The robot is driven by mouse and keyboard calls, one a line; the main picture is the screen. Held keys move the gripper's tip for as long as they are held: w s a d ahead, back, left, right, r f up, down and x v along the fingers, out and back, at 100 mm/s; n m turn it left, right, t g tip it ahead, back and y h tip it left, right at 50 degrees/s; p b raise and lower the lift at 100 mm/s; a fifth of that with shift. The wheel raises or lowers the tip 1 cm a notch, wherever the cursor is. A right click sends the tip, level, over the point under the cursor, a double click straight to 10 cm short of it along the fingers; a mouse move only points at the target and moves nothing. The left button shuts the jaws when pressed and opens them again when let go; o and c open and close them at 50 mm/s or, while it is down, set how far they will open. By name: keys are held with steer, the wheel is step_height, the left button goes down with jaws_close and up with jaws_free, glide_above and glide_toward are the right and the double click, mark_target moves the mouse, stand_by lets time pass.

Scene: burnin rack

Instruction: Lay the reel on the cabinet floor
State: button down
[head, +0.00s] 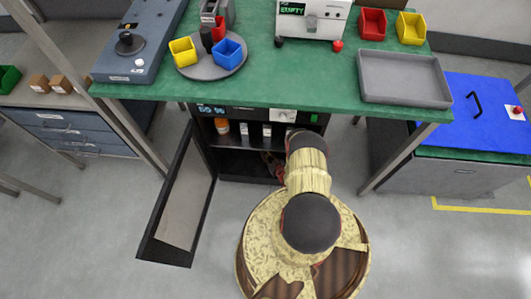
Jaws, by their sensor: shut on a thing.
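The black cabinet (202,145) stands open under the green bench, with its door (178,200) swung out to the left. Its dark lower space, with the cabinet floor (235,167), shows below a shelf of small containers. My arm reaches into this opening from the front. My gripper (272,163) is small and partly hidden by my arm, low in the cabinet at the right of the visible opening. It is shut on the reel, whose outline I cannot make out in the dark. I cannot tell whether the reel touches the floor.
An orange-capped jar (222,126) and several small bottles stand on the shelf above. The green bench top (300,75) overhangs the cabinet and carries a grey tray (403,78) and a round turntable (190,70) with bins. The open door stands beside my arm's left.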

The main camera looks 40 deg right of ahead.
steer(key=shift+f, duration=0.15)
steer(key=c, duration=1.7)
jaws_free()
steer(key=shift+o, duration=0.3)
steer(key=shift+s+r, duration=0.2)
steer(key=shift+r, duration=0.05)
steer(key=p+v, duration=0.3)
steer(key=v, duration=0.7)
steer(key=shift+s+r+p, duration=0.1)
steer(key=shift+s+p, duration=0.05)
steer(key=shift+p, duration=0.25)
steer(key=shift+s+a+r, duration=0.15)
steer(key=shift+s+a, duration=0.1)
steer(key=shift+s, duration=0.3)
